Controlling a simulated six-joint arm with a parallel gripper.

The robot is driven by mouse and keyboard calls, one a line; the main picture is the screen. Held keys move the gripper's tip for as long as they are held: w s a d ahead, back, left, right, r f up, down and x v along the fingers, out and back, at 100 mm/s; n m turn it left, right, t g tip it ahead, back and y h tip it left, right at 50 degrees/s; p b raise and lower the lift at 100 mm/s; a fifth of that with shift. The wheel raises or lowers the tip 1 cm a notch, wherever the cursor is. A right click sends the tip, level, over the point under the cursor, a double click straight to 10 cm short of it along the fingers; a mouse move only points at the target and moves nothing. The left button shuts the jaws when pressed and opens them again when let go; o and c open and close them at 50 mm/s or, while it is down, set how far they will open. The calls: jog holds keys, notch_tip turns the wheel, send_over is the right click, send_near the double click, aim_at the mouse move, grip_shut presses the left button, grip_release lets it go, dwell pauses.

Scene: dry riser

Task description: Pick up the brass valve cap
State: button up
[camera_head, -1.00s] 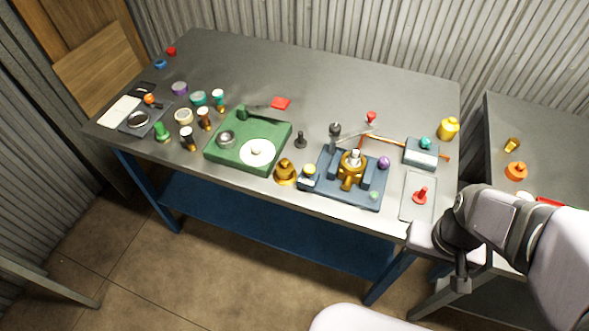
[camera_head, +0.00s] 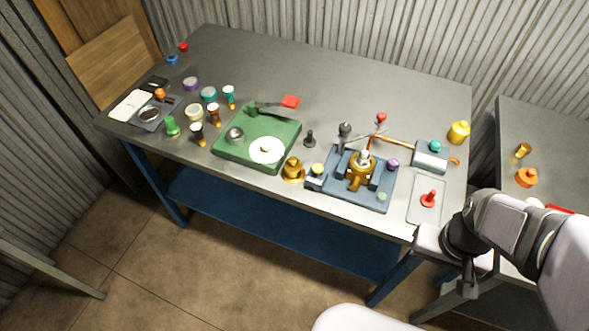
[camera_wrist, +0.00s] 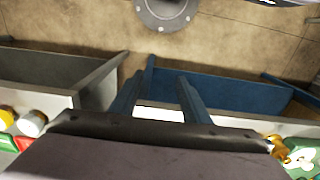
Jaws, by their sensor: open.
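A bell-shaped brass piece (camera_head: 293,170) stands upright at the front of the bench, left of the blue-grey fixture; it looks like the brass valve cap. Another brass body (camera_head: 360,173) sits in the fixture, and a small brass cylinder (camera_head: 522,150) is on the right-hand table, so I cannot be sure which is the cap. My gripper is at the bench's front right corner in the head view, well right of the bell-shaped piece. In the wrist view my gripper (camera_wrist: 160,78) is open, with nothing between its fingers.
The blue-grey fixture (camera_head: 340,192) and a green base (camera_head: 226,152) flank the bell-shaped piece. A red-knobbed piece on a grey plate (camera_head: 421,212) is near my arm. A yellow canister (camera_head: 459,132) stands behind. The back of the bench is mostly clear.

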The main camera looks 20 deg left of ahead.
aim_at(292, 164)
dwell(0.3)
